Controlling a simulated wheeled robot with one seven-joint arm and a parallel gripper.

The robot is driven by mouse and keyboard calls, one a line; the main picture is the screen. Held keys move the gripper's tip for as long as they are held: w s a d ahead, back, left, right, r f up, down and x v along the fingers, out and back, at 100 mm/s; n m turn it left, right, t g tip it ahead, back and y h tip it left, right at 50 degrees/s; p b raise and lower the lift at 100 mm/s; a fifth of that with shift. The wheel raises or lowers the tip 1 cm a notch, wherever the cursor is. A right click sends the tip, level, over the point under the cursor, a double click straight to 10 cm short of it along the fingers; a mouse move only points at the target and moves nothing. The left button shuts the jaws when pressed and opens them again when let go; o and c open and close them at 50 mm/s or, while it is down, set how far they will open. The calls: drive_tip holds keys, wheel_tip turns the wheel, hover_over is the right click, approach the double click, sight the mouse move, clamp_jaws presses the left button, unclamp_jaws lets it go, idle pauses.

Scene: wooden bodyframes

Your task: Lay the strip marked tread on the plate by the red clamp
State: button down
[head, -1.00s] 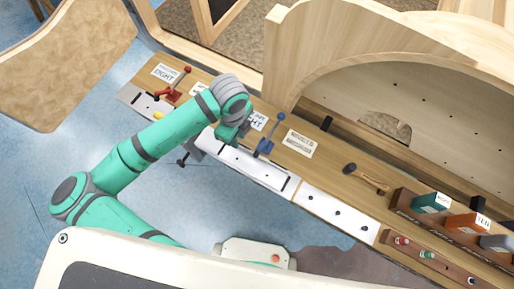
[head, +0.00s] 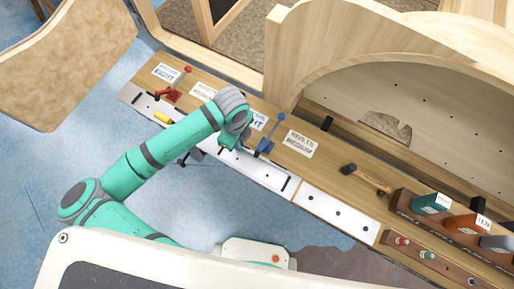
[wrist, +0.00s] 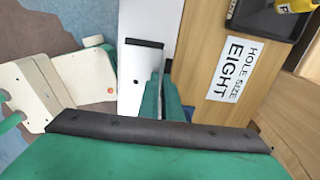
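The red clamp (head: 173,91) stands at the left part of the bench, beside a long white plate (head: 131,96) on the front edge. A white plate (head: 266,178) lies farther right, by the blue clamp (head: 266,146). My gripper (head: 230,141) is low over this right plate, just left of the blue clamp. In the wrist view its two teal fingers (wrist: 163,92) are close together over the plate's edge (wrist: 150,20); whether anything is between them is unclear. I cannot read the word tread on any strip. My arm covers part of the plates.
A yellow piece (head: 161,118) is near the left plate. A mallet (head: 365,179) and coloured boxes (head: 432,203) are at the right. A high arched wooden panel (head: 350,60) stands behind.

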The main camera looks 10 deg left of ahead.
sight(232, 159)
drive_tip(key=shift+r, duration=0.7)
idle(0.5)
drive_tip(key=shift+s, duration=0.1)
drive_tip(key=shift+s+a, duration=0.25)
drive_tip(key=shift+s, duration=0.5)
drive_tip(key=shift+s+a, duration=0.3)
drive_tip(key=shift+s, duration=0.4)
drive_tip(key=shift+s+a, duration=0.25)
drive_tip(key=shift+s, duration=0.5)
drive_tip(key=shift+r, duration=2.5)
